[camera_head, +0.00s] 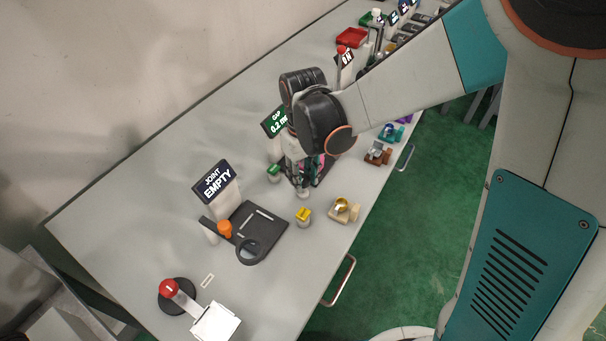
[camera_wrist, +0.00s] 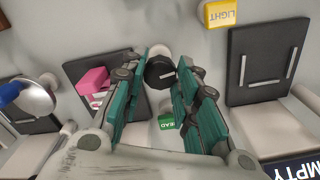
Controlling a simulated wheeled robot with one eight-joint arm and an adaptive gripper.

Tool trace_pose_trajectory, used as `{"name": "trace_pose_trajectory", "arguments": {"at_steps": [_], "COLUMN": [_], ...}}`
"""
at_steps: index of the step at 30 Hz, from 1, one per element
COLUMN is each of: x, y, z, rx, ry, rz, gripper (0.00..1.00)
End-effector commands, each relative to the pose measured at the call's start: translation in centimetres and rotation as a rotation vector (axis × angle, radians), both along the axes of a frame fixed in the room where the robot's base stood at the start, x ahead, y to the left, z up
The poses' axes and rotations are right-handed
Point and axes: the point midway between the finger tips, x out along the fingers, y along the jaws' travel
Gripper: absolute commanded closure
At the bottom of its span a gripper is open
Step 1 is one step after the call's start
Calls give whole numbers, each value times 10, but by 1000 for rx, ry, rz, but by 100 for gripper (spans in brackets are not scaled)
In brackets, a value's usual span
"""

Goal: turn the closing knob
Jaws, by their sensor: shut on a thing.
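The arm partly hides that fixture. A pink piece (camera_wrist: 94,84) lies on the dark fixture plate (camera_wrist: 78,68) beside the fingers in the wrist view.
A yellow LIGHT button (camera_head: 303,214) and a green button (camera_head: 273,172) stand near the fixture. More stations line the table (camera_head: 130,215) toward the back.

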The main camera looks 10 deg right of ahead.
Motion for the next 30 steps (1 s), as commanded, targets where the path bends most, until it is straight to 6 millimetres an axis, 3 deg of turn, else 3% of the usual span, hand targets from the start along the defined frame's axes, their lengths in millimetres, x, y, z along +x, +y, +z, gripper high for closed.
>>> {"name": "trace_pose_trajectory", "arguments": {"at_steps": [18, 30], "x": [0, 0], "y": [0, 0], "z": [0, 0], "rx": [0, 0], "ry": [0, 0], "rz": [-580, -851], "gripper": [95, 95]}}
